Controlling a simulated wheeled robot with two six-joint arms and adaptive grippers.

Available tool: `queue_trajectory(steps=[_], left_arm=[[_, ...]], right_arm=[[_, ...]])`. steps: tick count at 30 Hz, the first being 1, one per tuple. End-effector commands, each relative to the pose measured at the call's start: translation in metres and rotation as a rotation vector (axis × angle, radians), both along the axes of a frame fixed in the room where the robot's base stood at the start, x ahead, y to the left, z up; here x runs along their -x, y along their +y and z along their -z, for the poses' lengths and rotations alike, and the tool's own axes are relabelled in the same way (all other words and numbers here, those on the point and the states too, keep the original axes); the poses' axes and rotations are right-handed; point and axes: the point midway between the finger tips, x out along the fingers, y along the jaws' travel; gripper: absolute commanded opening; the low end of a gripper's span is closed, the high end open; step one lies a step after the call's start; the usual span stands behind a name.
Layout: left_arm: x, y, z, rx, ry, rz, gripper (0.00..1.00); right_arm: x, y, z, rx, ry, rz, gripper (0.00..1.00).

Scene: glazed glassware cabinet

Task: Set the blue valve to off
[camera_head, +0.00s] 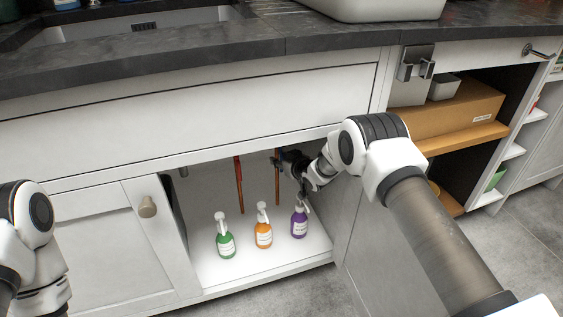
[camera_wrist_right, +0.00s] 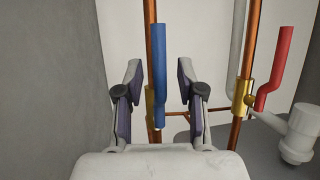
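The blue valve's handle (camera_wrist_right: 160,75) is a long blue lever with a slight bend. It lies along a copper pipe (camera_wrist_right: 148,30), roughly parallel to it, with a brass fitting (camera_wrist_right: 152,103) at the pipe. In the right wrist view my right gripper (camera_wrist_right: 160,72) is open, with one finger on each side of the blue handle. Gaps show between both fingers and the handle; I see no clear contact. In the head view my right gripper (camera_head: 281,161) reaches into the open cabinet by the right-hand pipe (camera_head: 277,185). My left gripper is out of view; only that arm shows.
A red valve handle (camera_wrist_right: 274,70) stands on another copper pipe beside a white plastic fitting (camera_wrist_right: 297,135). Green (camera_head: 225,243), orange (camera_head: 263,233) and purple (camera_head: 299,223) spray bottles stand on the cabinet floor (camera_head: 250,268). A grey panel (camera_wrist_right: 50,90) borders the left of the wrist view.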

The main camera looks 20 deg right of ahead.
Motion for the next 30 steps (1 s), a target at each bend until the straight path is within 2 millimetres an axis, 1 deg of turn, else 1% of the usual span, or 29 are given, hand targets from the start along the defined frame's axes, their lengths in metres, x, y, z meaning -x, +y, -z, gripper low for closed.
queue_trajectory(steps=[2, 3, 5, 6, 14, 20, 26, 30], left_arm=[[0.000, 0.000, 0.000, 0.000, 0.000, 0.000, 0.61], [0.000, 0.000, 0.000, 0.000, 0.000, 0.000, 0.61], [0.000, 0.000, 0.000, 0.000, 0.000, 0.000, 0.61], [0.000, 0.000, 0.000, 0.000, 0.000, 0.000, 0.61], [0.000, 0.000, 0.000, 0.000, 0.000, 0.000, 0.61], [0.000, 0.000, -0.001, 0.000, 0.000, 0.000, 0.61], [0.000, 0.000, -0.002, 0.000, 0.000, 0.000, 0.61], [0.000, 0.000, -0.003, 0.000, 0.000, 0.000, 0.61]], right_arm=[[0.000, 0.000, 0.000, 0.000, 0.000, 0.000, 0.38], [0.000, 0.000, 0.000, 0.000, 0.000, 0.000, 0.24], [0.000, 0.000, 0.000, 0.000, 0.000, 0.000, 0.03], [0.000, 0.000, 0.000, 0.000, 0.000, 0.000, 0.00], [0.000, 0.000, -0.001, -0.003, 0.000, 0.000, 0.00], [0.000, 0.002, -0.001, -0.042, 0.000, 0.000, 0.00], [0.000, 0.007, -0.001, -0.141, 0.002, -0.001, 0.00], [0.001, 0.012, -0.002, -0.248, 0.007, -0.001, 0.00]])
